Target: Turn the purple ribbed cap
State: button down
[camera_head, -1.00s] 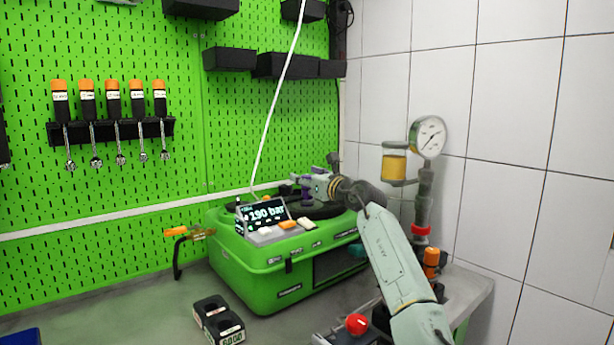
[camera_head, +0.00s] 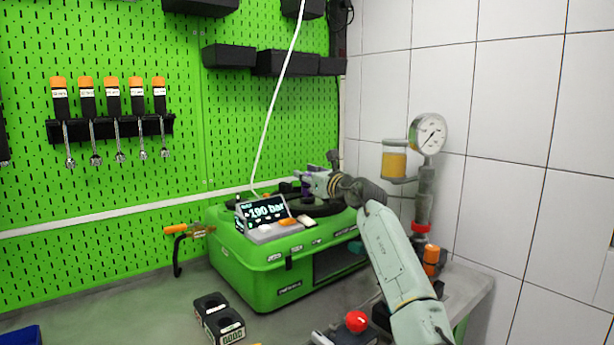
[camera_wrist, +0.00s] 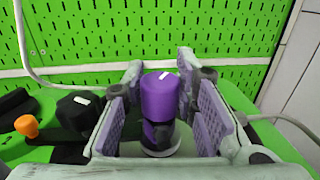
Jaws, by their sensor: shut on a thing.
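The purple ribbed cap (camera_wrist: 160,97) stands upright on a dark fitting in the wrist view, its base ringed in a pale collar. It has a white mark on its top edge. My gripper (camera_wrist: 160,72) has its two purple-padded fingers on either side of the cap and is shut on it. In the head view, my gripper (camera_head: 310,184) is over the back of the green pump unit (camera_head: 262,277). The cap cannot be told apart from the purple finger pads there.
A display reading 190 bar (camera_head: 264,212) sits at the unit's front left. A black knob (camera_wrist: 78,112) and an orange-tipped part (camera_wrist: 27,126) lie left of my gripper. A pressure gauge (camera_head: 428,133) stands right of my arm. A white cable (camera_head: 277,95) hangs behind.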

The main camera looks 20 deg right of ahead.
jog(key=shift+f+h+b, duration=0.2)
jog(key=shift+h+b, duration=0.2)
jog(key=shift+b, duration=0.65)
jog(key=shift+f+m+b, duration=0.1)
jog(key=shift+m+b, duration=0.3)
jog(key=shift+b, duration=0.2)
jog(key=h+b, duration=0.1)
jog(key=b, duration=0.1)
jog(key=m+h+b, duration=0.1)
jog(key=b, duration=0.2)
jog(key=h+b, duration=0.1)
jog(key=b, duration=0.2)
jog(key=shift+a+f+m+h, duration=0.15)
jog(key=shift+f+m+h, duration=0.15)
jog(key=shift+m, duration=0.1)
jog(key=h+b, duration=0.1)
jog(key=b, duration=0.1)
jog(key=m+h+b, duration=0.1)
jog(key=b, duration=0.2)
jog(key=shift+r+m, duration=0.2)
jog(key=shift+m, duration=0.1)
jog(key=b, duration=0.1)
jog(key=m+h+b, duration=0.1)
jog(key=b, duration=0.1)
jog(key=shift+r+h, duration=0.2)
jog(key=shift+h, duration=0.1)
jog(key=shift+r+m+h+b, duration=0.2)
jog(key=shift+m+h+b, duration=0.2)
jog(key=shift+h+b, duration=0.35)
